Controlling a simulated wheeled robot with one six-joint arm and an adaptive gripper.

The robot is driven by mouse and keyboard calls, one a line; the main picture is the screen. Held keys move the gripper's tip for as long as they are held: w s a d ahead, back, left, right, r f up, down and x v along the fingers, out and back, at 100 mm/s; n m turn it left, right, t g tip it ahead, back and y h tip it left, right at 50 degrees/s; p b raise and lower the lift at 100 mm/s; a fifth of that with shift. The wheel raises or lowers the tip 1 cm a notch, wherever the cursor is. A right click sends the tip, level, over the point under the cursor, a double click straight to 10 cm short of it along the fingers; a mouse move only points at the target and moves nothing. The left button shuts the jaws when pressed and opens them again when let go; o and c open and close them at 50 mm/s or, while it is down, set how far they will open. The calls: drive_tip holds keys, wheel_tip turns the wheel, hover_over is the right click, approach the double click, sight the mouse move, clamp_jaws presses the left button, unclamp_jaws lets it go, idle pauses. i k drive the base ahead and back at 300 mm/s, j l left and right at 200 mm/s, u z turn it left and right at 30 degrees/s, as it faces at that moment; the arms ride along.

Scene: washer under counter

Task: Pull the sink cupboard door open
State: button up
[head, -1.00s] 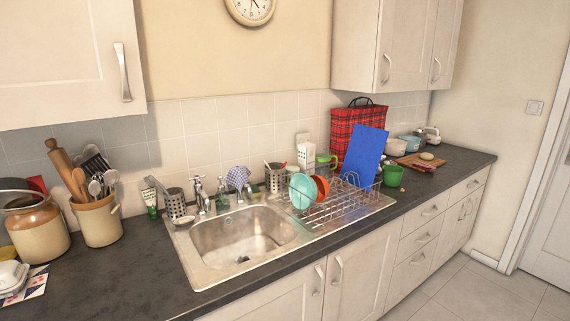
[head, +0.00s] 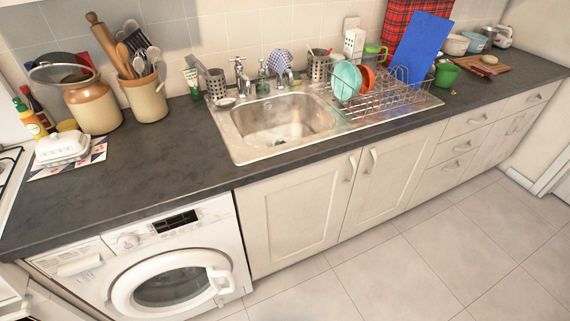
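Two cream cupboard doors stand under the sink (head: 286,118) in the head view. The left sink cupboard door (head: 290,215) has a curved metal handle (head: 351,168) near its upper right edge. The right sink cupboard door (head: 388,182) has a similar handle (head: 373,160) near its upper left edge, so the two handles are close together. Both doors look shut and flush with the cabinet front. I cannot tell from the view which door the task means. My gripper does not show in the head view.
A white washing machine (head: 210,247) with a round door stands left of the cupboard. Drawers (head: 456,148) are to the right. The tiled floor (head: 400,260) in front is clear. The dark worktop (head: 150,172) carries jars, a dish rack (head: 385,104) and a blue board (head: 421,50).

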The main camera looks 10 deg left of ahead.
sight(286, 218)
drive_tip(key=i+j, duration=0.2)
drive_tip(key=i, duration=0.2)
drive_tip(key=i+j, duration=0.25)
drive_tip(key=i, duration=0.15)
drive_tip(key=l+z, duration=0.05)
